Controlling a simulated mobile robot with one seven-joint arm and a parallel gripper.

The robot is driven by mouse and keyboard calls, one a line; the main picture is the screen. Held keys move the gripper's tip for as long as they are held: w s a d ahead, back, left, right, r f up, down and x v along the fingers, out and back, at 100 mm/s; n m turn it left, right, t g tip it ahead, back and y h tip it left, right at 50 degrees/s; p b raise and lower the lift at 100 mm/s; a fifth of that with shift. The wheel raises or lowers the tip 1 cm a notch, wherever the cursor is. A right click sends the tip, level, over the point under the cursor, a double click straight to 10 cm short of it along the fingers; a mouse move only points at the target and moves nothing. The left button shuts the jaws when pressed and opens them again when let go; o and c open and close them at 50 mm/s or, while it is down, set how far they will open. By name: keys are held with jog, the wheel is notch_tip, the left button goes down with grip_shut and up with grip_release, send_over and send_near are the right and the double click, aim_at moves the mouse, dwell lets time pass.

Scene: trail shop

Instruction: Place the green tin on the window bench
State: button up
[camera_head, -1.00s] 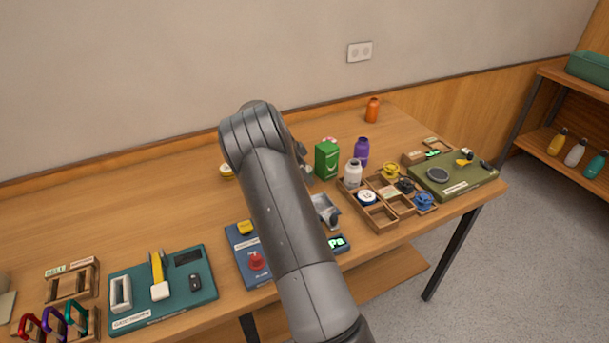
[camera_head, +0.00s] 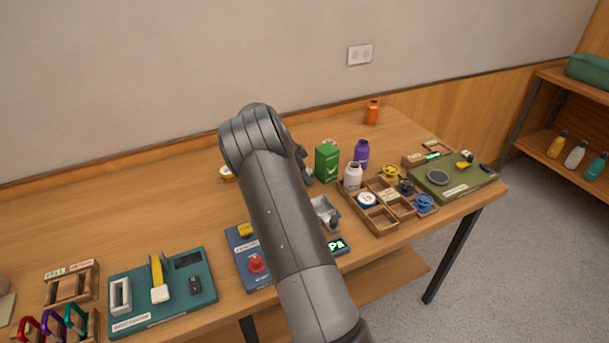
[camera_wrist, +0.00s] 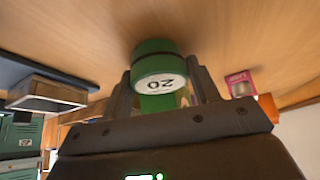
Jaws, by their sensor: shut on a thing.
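The green tin (camera_wrist: 155,62) shows in the wrist view as a round green cylinder with a white printed disc on the end facing the camera. My gripper (camera_wrist: 165,88) is shut on it, one finger on each side. The brown wooden tabletop (camera_wrist: 215,30) lies right behind the tin; I cannot tell whether they touch. In the head view my arm hides the tin and most of my gripper. The wooden table (camera_head: 180,215) runs along the wall there. No surface is marked as the window bench.
Right of my arm stand a green carton (camera_head: 327,162), a white bottle (camera_head: 352,176), a purple bottle (camera_head: 361,153) and a divided wooden tray (camera_head: 381,222). A blue board (camera_head: 245,262) and teal board (camera_head: 150,312) lie in front. The table's back left is clear.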

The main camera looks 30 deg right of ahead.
notch_tip(320, 180, up, 18)
jog(key=w+a+f+n+t+y, duration=0.1)
jog(key=w+a+f+n+t, duration=0.1)
jog(key=a+f+n+t, duration=0.5)
jog(key=s+a+r+n+y, duration=0.1)
jog(key=a+n+y, duration=0.4)
jog(key=a, duration=1.2)
jog(key=s+a+r+n, duration=0.1)
jog(key=a+n, duration=0.8)
jog(key=a, duration=0.7)
jog(key=s+a, duration=0.3)
jog(key=a, duration=0.5)
jog(key=s+a, duration=0.2)
jog(key=a, duration=0.6)
jog(key=s+a+n+y, duration=0.1)
jog(key=s+a, duration=2.3)
jog(key=a, duration=0.3)
jog(key=shift+w+d+f, duration=0.1)
jog(key=shift+f, duration=1.9)
jog(key=shift+w+d+f, duration=0.1)
jog(key=shift+w+f, duration=0.05)
jog(key=shift+f, duration=1.8)
jog(key=shift+w+d+f, duration=0.1)
jog(key=shift+f, duration=1.9)
